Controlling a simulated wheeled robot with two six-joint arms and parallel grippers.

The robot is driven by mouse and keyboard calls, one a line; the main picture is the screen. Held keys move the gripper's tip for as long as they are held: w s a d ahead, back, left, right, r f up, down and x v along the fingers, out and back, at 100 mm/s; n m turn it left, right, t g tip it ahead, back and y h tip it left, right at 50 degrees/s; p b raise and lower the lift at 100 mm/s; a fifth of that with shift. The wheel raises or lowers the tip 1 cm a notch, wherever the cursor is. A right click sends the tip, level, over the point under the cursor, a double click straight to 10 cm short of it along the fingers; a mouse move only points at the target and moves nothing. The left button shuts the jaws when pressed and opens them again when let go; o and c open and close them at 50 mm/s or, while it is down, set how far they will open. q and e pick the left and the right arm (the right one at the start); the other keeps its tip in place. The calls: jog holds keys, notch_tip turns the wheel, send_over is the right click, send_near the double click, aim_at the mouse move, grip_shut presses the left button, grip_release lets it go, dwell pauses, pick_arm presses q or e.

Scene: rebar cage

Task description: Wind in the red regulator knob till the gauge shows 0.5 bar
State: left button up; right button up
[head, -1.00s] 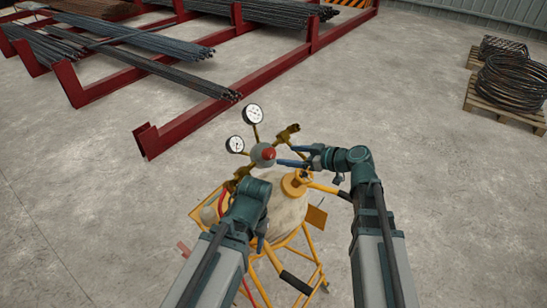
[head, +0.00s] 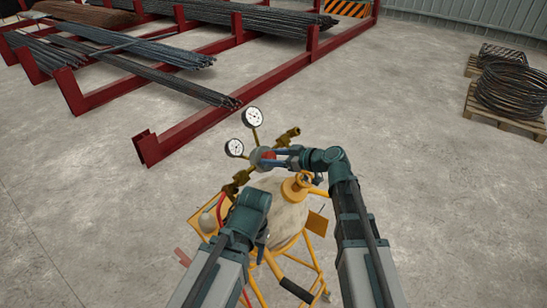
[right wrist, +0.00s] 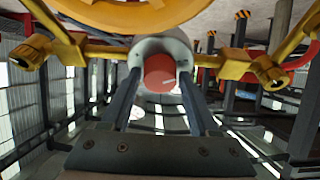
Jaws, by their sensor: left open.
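The red regulator knob (head: 268,155) sits on a grey round regulator body (head: 257,154) above a tank on a yellow cart. In the right wrist view the knob (right wrist: 159,72) faces the camera, between the two fingers of my right gripper (right wrist: 160,80). The fingers are open, with a visible gap on each side of the knob. In the head view my right gripper (head: 277,158) reaches in from the right and partly covers the knob. Two white gauges, an upper (head: 253,117) and a lower (head: 234,148), stand on stems; their readings are too small to read. My left gripper (head: 262,244) is low beside the tank, largely hidden by its arm.
Brass fittings (head: 292,134) stick out beside the regulator. The pale tank (head: 288,214) and yellow cart frame (head: 305,262) lie below. A red rack (head: 190,133) with rebar stands behind, and a pallet with wire coils (head: 510,88) at right. The floor between is clear.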

grip_shut()
jog(key=shift+m, duration=0.4)
jog(key=m, duration=0.2)
jog(key=m+t+h, duration=0.1)
jog(key=m, duration=0.2)
jog(key=shift+s+a+r+t+p, duration=0.1)
jog(key=shift+t+p, duration=0.2)
jog(key=shift+p, duration=0.1)
jog(key=m+h+p, duration=0.1)
jog(key=m, duration=0.3)
jog(key=shift+h, duration=0.4)
jog(key=shift+m+h+p, duration=0.4)
jog(key=shift+m+p, duration=0.05)
jog(key=shift+m, duration=1.25)
